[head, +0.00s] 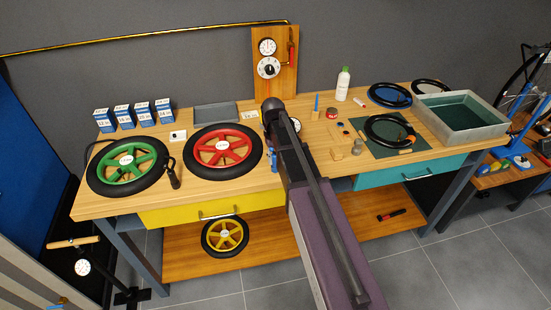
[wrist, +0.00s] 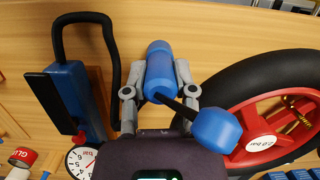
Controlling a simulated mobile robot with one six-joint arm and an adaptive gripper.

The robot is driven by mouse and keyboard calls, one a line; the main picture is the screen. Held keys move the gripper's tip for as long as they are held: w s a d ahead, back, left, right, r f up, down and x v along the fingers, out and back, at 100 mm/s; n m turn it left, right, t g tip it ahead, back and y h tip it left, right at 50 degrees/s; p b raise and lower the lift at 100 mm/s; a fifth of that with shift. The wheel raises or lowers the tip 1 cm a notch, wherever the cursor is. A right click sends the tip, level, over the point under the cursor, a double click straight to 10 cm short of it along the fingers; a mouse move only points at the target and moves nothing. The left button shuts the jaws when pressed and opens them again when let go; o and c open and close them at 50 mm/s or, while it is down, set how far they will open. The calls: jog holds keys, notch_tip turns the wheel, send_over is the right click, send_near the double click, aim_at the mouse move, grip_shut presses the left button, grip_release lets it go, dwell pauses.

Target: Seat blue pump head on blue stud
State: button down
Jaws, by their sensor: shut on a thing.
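My gripper (wrist: 159,78) is shut on the blue pump head (wrist: 160,66), a rounded blue cylinder between its two grey fingers in the wrist view. A black rod runs from the pump head to a blue knob, which is nearer the camera. A bit of blue, likely the pump head (head: 272,160), shows beside my arm in the head view, right of the red wheel. My arm hides most of the gripper there. A thin upright blue piece (head: 316,102) stands towards the back of the bench. I cannot tell whether it is the blue stud.
A blue pump body (wrist: 72,95) with a black hose and a dial stands beside my gripper in the wrist view. The red wheel (head: 223,146) lies close on the other side. The green wheel (head: 128,166) lies farther left. A grey basin (head: 461,116) stands at right.

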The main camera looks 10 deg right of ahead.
jog(key=shift+c, duration=1.8)
grip_release()
jog(key=shift+r, duration=0.15)
notch_tip(320, 180, up, 9)
jog(key=p, duration=0.9)
jog(key=shift+r+p, duration=0.45)
jog(key=shift+p, duration=0.15)
jog(key=shift+s+f, duration=0.1)
jog(key=shift+f, duration=0.05)
jog(key=shift+s, duration=0.5)
